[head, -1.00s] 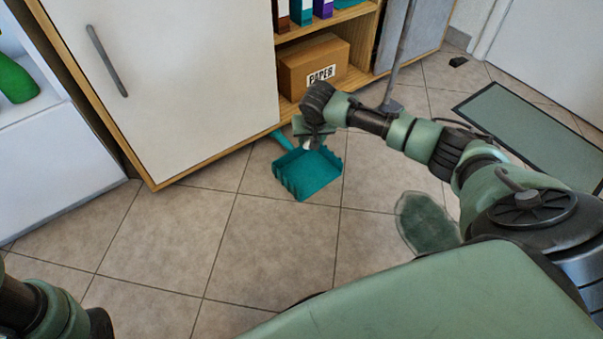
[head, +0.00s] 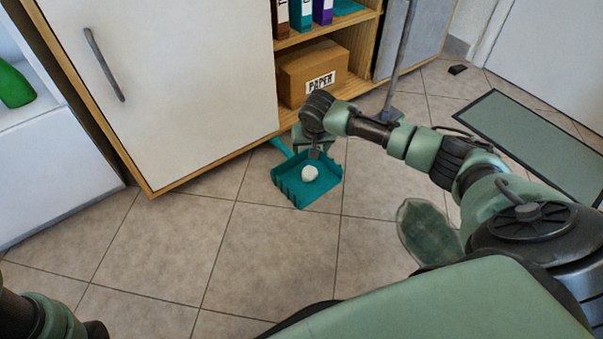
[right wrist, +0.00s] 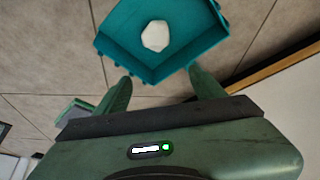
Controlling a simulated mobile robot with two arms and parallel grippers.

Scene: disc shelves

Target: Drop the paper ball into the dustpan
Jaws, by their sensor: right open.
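The teal dustpan (head: 322,188) lies on the tiled floor in front of the shelf, its handle pointing toward the cabinet. The white crumpled paper ball (head: 309,173) is inside the dustpan's outline, apart from my gripper. The right wrist view also shows the ball (right wrist: 155,36) within the walls of the dustpan (right wrist: 195,45). My right gripper (head: 314,150) is above the back part of the dustpan, near its handle. In the wrist view its two fingers (right wrist: 160,80) are spread with nothing between them. Part of my left arm shows at the lower left, but its gripper is not visible.
A cabinet with a white door (head: 180,90) and an open shelf with a cardboard paper box (head: 312,72) stand behind the dustpan. A grey-green mat (head: 535,135) lies at right. A translucent green item (head: 425,235) is near my base. Floor left of the dustpan is clear.

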